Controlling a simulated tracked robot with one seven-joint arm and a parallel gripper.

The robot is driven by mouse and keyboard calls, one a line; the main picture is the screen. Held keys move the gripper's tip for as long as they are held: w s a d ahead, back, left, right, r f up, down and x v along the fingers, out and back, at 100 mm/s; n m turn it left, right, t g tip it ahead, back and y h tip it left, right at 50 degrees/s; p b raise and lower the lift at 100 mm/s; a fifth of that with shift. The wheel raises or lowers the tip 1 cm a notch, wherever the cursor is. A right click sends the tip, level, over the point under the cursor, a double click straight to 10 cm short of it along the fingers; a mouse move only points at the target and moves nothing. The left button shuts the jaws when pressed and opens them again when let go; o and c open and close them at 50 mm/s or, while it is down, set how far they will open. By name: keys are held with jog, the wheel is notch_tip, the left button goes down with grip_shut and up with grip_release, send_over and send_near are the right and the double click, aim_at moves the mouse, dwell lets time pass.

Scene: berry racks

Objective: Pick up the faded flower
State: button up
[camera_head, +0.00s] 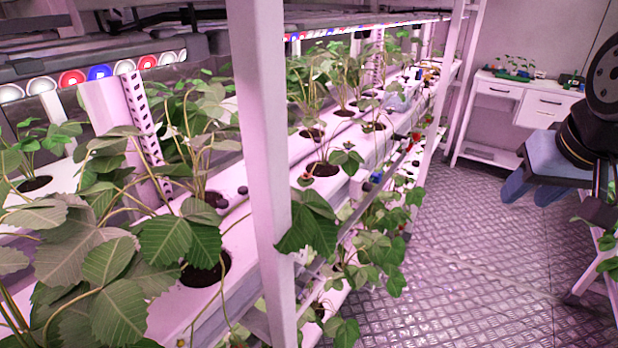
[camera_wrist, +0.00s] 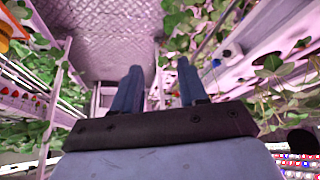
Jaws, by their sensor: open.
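I cannot make out a faded flower for certain in either view. Small dark brown lumps (camera_head: 213,199) lie on the white trough by the near strawberry plant in the head view, but I cannot tell what they are. My gripper (camera_head: 531,197) hangs over the aisle at the right, well apart from the plants. In the wrist view my gripper (camera_wrist: 159,67) shows two blue-grey fingers set apart, with nothing between them.
A white rack post (camera_head: 262,150) stands in front of the planted troughs (camera_head: 240,235). Strawberry leaves (camera_head: 370,250) hang into the aisle. The metal floor (camera_head: 440,285) is clear. A white desk (camera_head: 545,105) with seedlings stands at the back right.

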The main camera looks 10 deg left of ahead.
jog(key=shift+s, duration=0.1)
jog(key=shift+o, duration=1.2)
jog(key=shift+w+a+r, duration=0.15)
jog(key=shift+w+a, duration=0.05)
jog(key=shift+a, duration=0.05)
jog(key=n+g+y, duration=0.3)
jog(key=n+y, duration=0.1)
jog(key=n, duration=0.8)
send_near(306, 174)
jog(key=f, duration=0.1)
jog(key=a+f, duration=0.1)
jog(key=f, duration=0.1)
jog(key=shift+s+f, duration=0.1)
jog(key=shift+f, duration=0.15)
jog(key=shift+w+x, duration=0.2)
jog(key=shift+x, duration=0.75)
jog(key=shift+w+x, duration=0.25)
jog(key=shift+x, duration=0.7)
jog(key=shift+w+a+f, duration=0.15)
jog(key=shift+a+f, duration=0.2)
jog(key=shift+f, duration=0.25)
